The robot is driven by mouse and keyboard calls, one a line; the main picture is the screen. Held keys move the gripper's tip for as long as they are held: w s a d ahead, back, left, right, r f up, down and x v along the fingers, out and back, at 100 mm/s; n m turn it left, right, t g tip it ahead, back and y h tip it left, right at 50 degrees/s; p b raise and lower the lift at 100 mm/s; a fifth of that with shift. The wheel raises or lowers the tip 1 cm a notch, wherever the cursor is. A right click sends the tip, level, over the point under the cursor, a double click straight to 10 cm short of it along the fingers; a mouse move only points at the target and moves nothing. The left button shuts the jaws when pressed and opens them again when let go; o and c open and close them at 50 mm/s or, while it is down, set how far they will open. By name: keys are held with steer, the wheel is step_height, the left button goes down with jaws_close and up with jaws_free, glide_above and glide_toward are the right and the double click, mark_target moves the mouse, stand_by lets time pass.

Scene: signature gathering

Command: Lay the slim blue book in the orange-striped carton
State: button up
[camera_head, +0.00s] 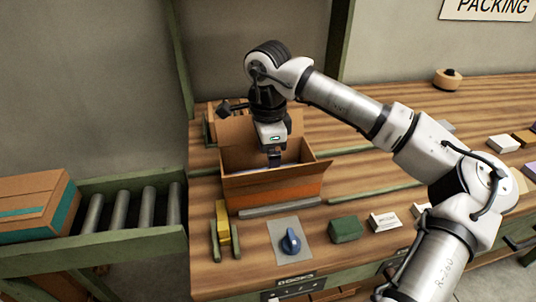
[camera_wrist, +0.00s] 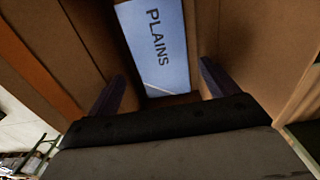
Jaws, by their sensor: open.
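The orange-striped carton (camera_head: 272,190) stands open on the wooden bench in the head view, its flaps spread. My gripper (camera_head: 274,160) points down into it, with the fingertips partly hidden by the front flap. In the wrist view the slim blue book (camera_wrist: 158,45), marked PLAINS, lies inside between the brown carton walls (camera_wrist: 250,40). My two dark fingers (camera_wrist: 160,85) are apart on either side of the book's near end. I see a gap between each finger and the book, and nothing is gripped.
In front of the carton are a yellow block (camera_head: 223,222), a blue knob on a grey plate (camera_head: 291,243), a green box (camera_head: 346,229) and a white card box (camera_head: 384,221). A roller conveyor (camera_head: 130,210) with another carton (camera_head: 35,205) is at left.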

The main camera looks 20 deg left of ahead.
step_height(320, 180, up, 12)
steer(key=b, duration=0.2)
stand_by(0.4)
